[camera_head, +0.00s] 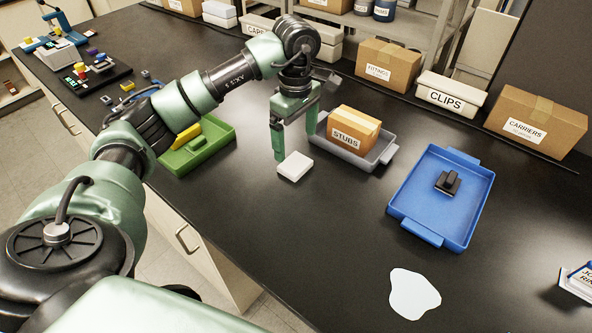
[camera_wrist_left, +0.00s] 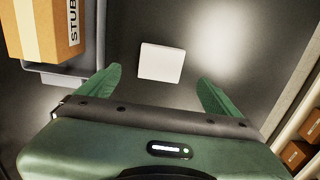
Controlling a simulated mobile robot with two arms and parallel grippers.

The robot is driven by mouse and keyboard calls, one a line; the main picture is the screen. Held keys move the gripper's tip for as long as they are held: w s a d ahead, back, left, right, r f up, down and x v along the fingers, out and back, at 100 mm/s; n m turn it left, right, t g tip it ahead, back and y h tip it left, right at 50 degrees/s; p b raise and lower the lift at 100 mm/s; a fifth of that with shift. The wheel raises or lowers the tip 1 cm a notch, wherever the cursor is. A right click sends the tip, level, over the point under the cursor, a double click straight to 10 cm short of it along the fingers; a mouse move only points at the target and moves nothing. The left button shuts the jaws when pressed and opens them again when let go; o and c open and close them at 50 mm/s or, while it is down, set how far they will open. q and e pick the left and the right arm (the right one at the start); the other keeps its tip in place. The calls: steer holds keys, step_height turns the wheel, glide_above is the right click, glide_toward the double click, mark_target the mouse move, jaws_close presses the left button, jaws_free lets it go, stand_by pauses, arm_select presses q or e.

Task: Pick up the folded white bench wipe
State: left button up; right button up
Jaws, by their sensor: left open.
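The folded white bench wipe (camera_head: 295,166) lies flat on the black bench top, near the grey tray. It is a small white square pad, and it also shows whole in the left wrist view (camera_wrist_left: 161,63). My left gripper (camera_head: 296,144) is open and points down just above and behind the wipe. In the left wrist view the wipe lies between and beyond the two green fingertips (camera_wrist_left: 159,77), with bare bench on both sides of it. Nothing is between the fingers. My right gripper is not in view.
A grey tray (camera_head: 382,158) holding a STUBS box (camera_head: 352,131) stands close beside the left gripper. A green tray (camera_head: 226,131) is to the left and a blue tray (camera_head: 404,207) to the right. A flat white patch (camera_head: 413,294) lies in front. The bench between is clear.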

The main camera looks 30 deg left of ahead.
mark_target(295, 163)
arm_select(q)
steer(key=shift+s+f+p, duration=0.15)
steer(key=shift+f+p, duration=0.2)
steer(key=shift+f, duration=0.45)
step_height(295, 163, down, 5)
steer(key=shift+r+p, duration=0.15)
steer(key=shift+p, duration=0.85)
steer(key=shift+f, duration=0.35)
steer(key=c, duration=1.4)
